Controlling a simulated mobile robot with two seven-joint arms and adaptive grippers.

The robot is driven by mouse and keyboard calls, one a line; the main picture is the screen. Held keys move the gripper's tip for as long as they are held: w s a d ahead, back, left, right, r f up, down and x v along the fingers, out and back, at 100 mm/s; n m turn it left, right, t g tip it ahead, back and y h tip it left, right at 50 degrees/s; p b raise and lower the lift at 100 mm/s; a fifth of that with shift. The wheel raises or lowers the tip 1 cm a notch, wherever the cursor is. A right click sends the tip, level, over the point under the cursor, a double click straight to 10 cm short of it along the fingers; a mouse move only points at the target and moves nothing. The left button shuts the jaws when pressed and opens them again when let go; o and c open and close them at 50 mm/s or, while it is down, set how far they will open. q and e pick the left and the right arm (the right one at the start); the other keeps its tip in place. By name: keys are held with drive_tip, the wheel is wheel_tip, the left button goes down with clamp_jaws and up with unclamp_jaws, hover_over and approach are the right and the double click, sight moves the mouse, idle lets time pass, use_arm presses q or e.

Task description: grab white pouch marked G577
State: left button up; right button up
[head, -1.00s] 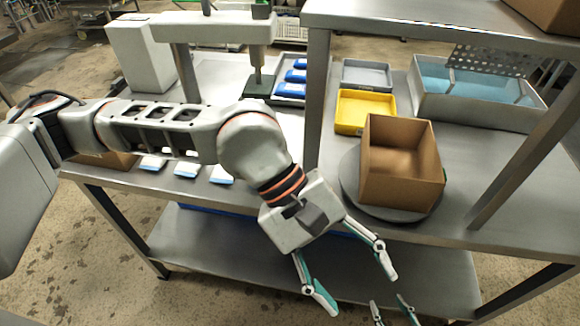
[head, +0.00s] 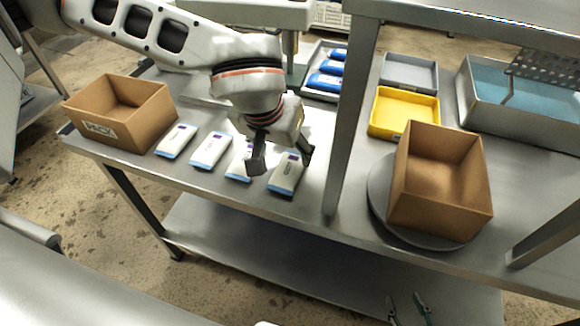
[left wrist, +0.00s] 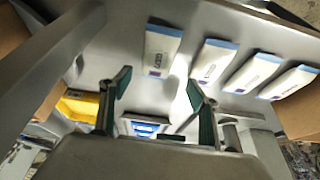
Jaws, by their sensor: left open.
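Several white pouches with blue ends lie in a row on the steel table: a far-left one (head: 177,140), a second (head: 210,151), a third (head: 239,164) partly behind a finger, and a rightmost one (head: 286,176). Their printed codes are too small to read, so I cannot tell which is G577. My left gripper (head: 283,158) is open and empty above the two right pouches. In the left wrist view, my open fingers (left wrist: 160,85) point toward the leftmost pouch (left wrist: 162,50), apart from it. My right gripper (head: 408,309) is open, low at the bottom edge.
A cardboard box marked PACK (head: 125,125) stands at the table's left end. A shelf post (head: 348,120) rises right of the pouches. Beyond it are an open cardboard box (head: 440,205) on a round plate, a yellow tray (head: 385,128) and a grey tray (head: 410,88). Blue packs (head: 322,80) lie behind.

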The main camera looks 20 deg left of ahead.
sight(290, 164)
use_arm(q)
drive_tip(key=x, duration=0.6)
drive_tip(key=shift+s+d+f, duration=0.1)
drive_tip(key=shift+d, duration=0.2)
drive_tip(key=c, duration=1.2)
